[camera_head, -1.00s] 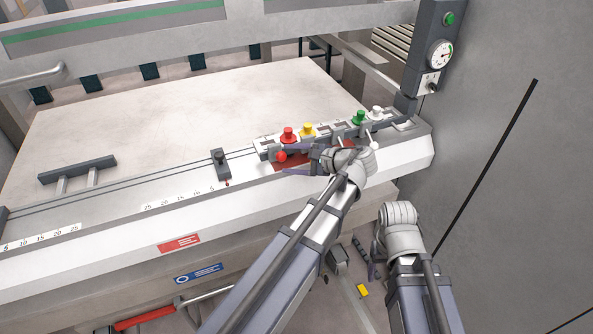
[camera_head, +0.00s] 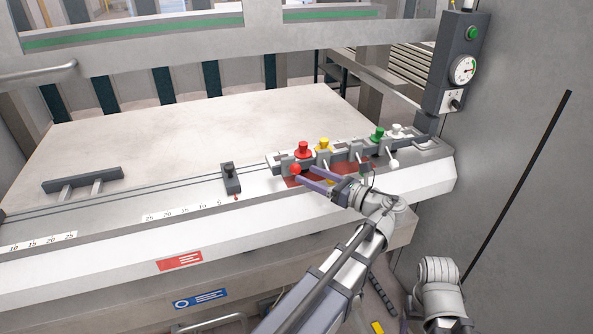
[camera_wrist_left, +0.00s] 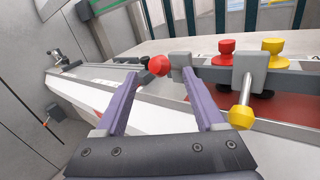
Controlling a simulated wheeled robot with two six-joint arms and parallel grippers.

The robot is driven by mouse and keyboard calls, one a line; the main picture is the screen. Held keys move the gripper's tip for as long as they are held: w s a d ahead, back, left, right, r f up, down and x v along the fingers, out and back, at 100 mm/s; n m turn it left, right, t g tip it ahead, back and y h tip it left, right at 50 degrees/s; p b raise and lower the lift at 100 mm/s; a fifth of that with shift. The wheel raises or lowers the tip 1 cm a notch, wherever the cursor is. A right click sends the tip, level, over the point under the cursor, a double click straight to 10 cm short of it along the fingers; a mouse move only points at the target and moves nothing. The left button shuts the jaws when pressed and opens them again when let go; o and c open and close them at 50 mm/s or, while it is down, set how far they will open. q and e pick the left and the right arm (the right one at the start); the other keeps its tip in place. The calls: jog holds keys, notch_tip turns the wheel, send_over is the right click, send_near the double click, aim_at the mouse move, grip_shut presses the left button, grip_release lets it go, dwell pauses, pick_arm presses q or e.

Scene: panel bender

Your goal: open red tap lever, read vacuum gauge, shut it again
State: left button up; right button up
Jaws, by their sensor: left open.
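The red tap lever shows as a red ball (camera_head: 296,169) on a grey valve, in front of a red-capped knob (camera_head: 303,148) on the machine's front rail. My left gripper (camera_head: 301,176) is open, its purple fingers reaching left along the rail toward the ball. In the left wrist view, the ball (camera_wrist_left: 159,66) appears between the two fingertips (camera_wrist_left: 161,72); whether they touch it I cannot tell. The round white vacuum gauge (camera_head: 462,70) is on the grey post at right; its needle is too small to read. My right gripper is out of view.
Yellow (camera_head: 324,144), green (camera_head: 378,134) and white (camera_head: 397,131) knobs stand along the same rail. A yellow ball lever (camera_wrist_left: 241,117) is close beside the right finger. A black clamp (camera_head: 231,178) stands left of the ball. The pale table (camera_head: 180,130) behind is clear.

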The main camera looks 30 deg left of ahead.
aim_at(295, 169)
pick_arm(q)
jog(key=a, duration=0.5)
jog(key=shift+w+a, duration=0.3)
grip_shut()
dwell(0.4)
jog(key=shift+f, duration=0.1)
dwell(0.7)
